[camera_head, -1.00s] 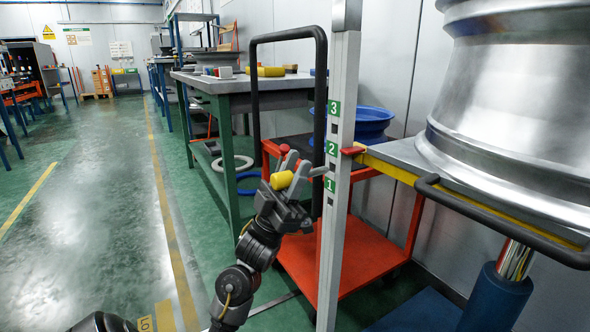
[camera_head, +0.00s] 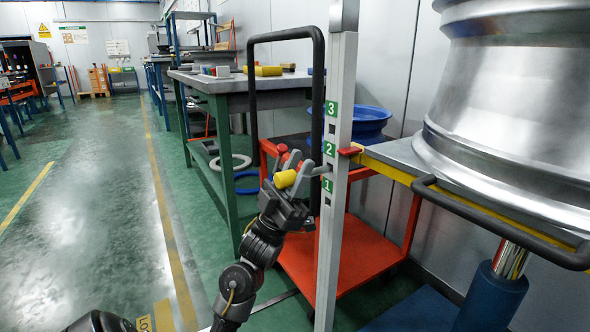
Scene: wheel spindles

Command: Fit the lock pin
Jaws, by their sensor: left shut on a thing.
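My left gripper (camera_head: 290,180) is shut on the lock pin, by its yellow grip (camera_head: 285,179). A grey shaft (camera_head: 320,171) points right from the gripper towards the upright grey post (camera_head: 338,230). The post has green labels 3, 2 and 1 from top to bottom, with dark holes. The shaft's tip meets the left side of the post in the picture, between labels 2 and 1. I cannot tell whether it is in a hole, touching or just in front. My right gripper is not in view.
A lift table (camera_head: 400,152) with a yellow edge and black handle bears a large metal wheel (camera_head: 510,90) at the right. Behind the post stand a red cart (camera_head: 370,255) and a blue rim (camera_head: 368,122). A green workbench (camera_head: 215,82) is behind. The left floor is clear.

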